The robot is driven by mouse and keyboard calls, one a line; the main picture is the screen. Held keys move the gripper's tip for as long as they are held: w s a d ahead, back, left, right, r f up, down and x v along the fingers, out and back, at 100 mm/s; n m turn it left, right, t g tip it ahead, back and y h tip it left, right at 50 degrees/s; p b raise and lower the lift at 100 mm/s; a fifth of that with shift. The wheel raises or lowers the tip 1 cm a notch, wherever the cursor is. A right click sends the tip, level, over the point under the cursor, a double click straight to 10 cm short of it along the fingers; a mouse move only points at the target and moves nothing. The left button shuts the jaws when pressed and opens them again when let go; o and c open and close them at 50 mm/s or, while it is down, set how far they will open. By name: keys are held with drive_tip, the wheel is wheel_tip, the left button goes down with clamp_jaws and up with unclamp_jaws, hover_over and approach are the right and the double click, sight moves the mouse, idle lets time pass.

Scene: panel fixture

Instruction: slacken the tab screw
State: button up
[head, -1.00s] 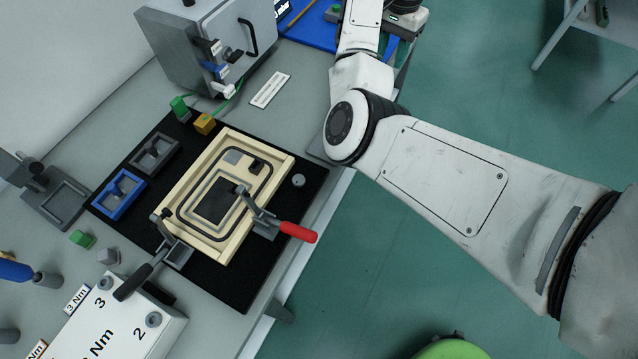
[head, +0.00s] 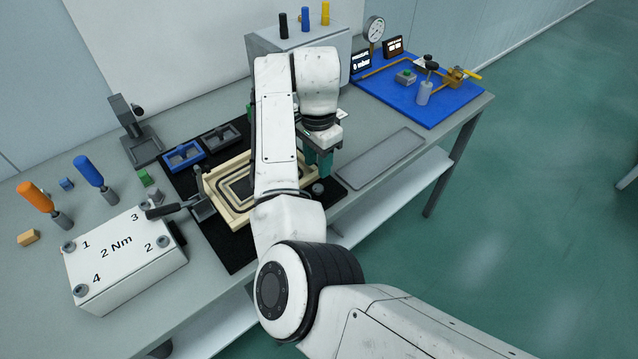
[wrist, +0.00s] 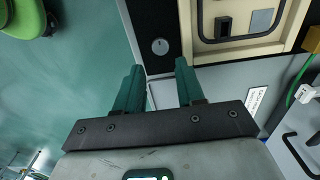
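No part in view is clearly marked as the tab screw, and I cannot tell which one it is. The cream panel fixture (head: 240,220) lies on a black mat, partly hidden behind my arm; its corner shows in the wrist view (wrist: 250,58). A small round grey slotted knob (head: 318,188) sits on the mat beside the panel, and also shows in the wrist view (wrist: 159,46) just beyond the fingertips. My gripper (wrist: 158,65) has its two green fingers apart with nothing between them. In the head view it (head: 318,160) hangs near the panel's right side.
A white box (head: 120,250) marked 2 Nm has numbered screws. A clamp handle (head: 172,209) sticks out between box and panel. A grey tray (head: 382,158) is empty. A cabinet (head: 348,65) stands behind my arm.

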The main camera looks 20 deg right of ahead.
sight(318, 187)
wheel_tip(318, 187, down, 8)
drive_tip(key=shift+r, duration=0.25)
clamp_jaws()
idle(0.4)
